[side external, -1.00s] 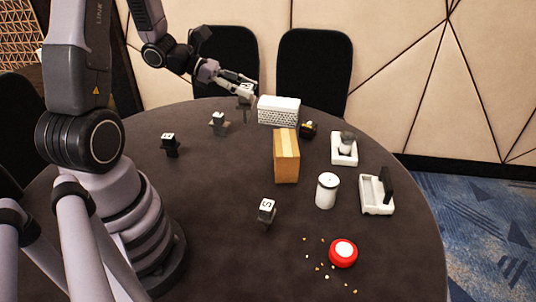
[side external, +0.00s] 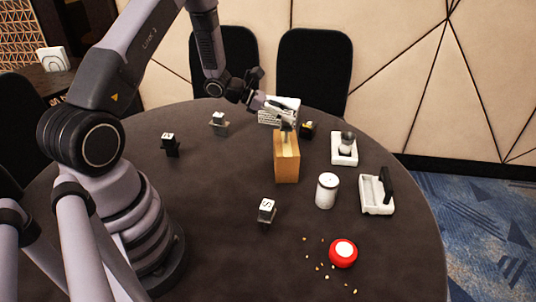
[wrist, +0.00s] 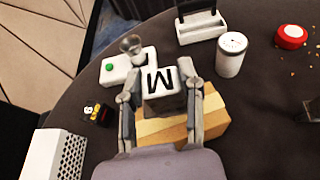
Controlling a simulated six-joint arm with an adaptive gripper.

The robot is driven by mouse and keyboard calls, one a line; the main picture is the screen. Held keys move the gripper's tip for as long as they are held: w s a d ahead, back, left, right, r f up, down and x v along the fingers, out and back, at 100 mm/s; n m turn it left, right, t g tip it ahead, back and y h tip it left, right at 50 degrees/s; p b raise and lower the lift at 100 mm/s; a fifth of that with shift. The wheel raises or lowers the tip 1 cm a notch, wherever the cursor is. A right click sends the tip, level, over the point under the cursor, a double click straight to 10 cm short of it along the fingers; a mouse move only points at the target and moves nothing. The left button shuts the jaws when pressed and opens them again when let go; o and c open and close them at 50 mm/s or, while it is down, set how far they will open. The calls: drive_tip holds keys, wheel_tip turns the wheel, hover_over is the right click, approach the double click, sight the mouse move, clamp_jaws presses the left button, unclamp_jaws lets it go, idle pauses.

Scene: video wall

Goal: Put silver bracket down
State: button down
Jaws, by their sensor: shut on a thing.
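My gripper (side external: 281,108) is shut on the silver bracket (wrist: 165,103), a grey piece with a white top marked with a black M. In the wrist view the bracket sits between the two fingers, over the brown box with a yellow tape stripe (wrist: 207,118). In the side view the bracket (side external: 287,125) is small and partly hidden by the fingers, at the top of the brown box (side external: 287,165). I cannot tell whether it touches the box.
A white perforated box (side external: 270,116) and a small black-and-yellow item (side external: 308,130) stand close by. A white unit with a cup (side external: 343,157), a white can (side external: 327,190) and a white tray (side external: 377,208) are to the right. The front middle has a block marked S (side external: 266,211).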

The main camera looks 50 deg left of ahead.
drive_tip(key=shift+f, duration=0.3)
drive_tip(key=shift+f, duration=0.15)
drive_tip(key=c, duration=0.7)
unclamp_jaws()
